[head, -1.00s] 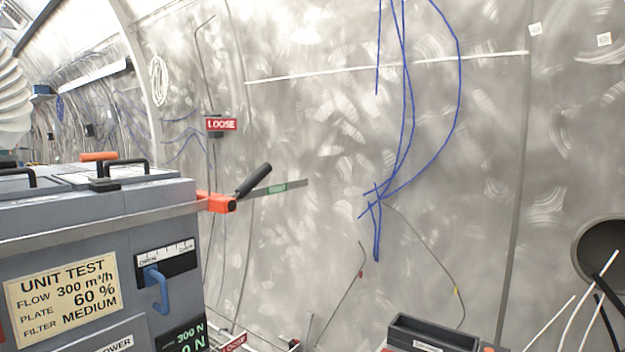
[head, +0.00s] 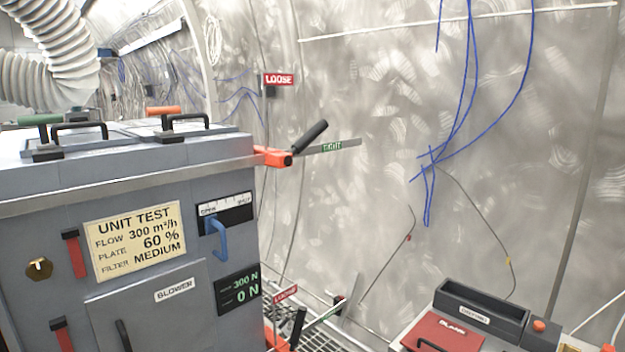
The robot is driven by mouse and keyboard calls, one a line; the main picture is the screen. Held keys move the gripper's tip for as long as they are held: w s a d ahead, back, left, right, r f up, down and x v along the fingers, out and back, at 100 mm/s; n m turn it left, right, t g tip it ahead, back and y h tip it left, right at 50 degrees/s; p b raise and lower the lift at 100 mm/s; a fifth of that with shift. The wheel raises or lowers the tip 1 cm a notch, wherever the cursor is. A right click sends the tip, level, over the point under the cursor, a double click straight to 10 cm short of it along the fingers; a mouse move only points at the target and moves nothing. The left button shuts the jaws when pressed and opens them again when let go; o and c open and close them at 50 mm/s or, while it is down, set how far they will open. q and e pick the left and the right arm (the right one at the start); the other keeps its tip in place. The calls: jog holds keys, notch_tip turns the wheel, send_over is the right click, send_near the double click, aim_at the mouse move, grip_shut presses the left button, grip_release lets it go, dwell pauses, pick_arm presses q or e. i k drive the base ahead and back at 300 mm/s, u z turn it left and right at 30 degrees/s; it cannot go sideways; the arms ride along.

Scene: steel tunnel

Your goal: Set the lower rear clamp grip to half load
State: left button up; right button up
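A lower clamp shows at the bottom of the head view, right of the grey unit, with an orange body (head: 275,340) and a black grip (head: 298,326). It is partly cut off by the frame edge. A red LOOSE tag (head: 285,293) is near it. A display (head: 238,289) on the unit reads 300 N above 0 N. An upper clamp (head: 272,157) at the unit's top corner has a raised black grip (head: 310,137) and a bar with a green tag (head: 331,146). I cannot tell which clamp is the lower rear one. Neither gripper is in view.
The grey unit (head: 60,185) fills the left, with a blue lever (head: 217,238) on its front. Another red LOOSE tag (head: 279,79) hangs behind it. A dark tray (head: 482,312) and red-lidded box (head: 445,338) stand at lower right. Blue cables hang along the wall.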

aim_at(302, 310)
jog(key=z, duration=0.5)
jog(key=i, duration=0.85)
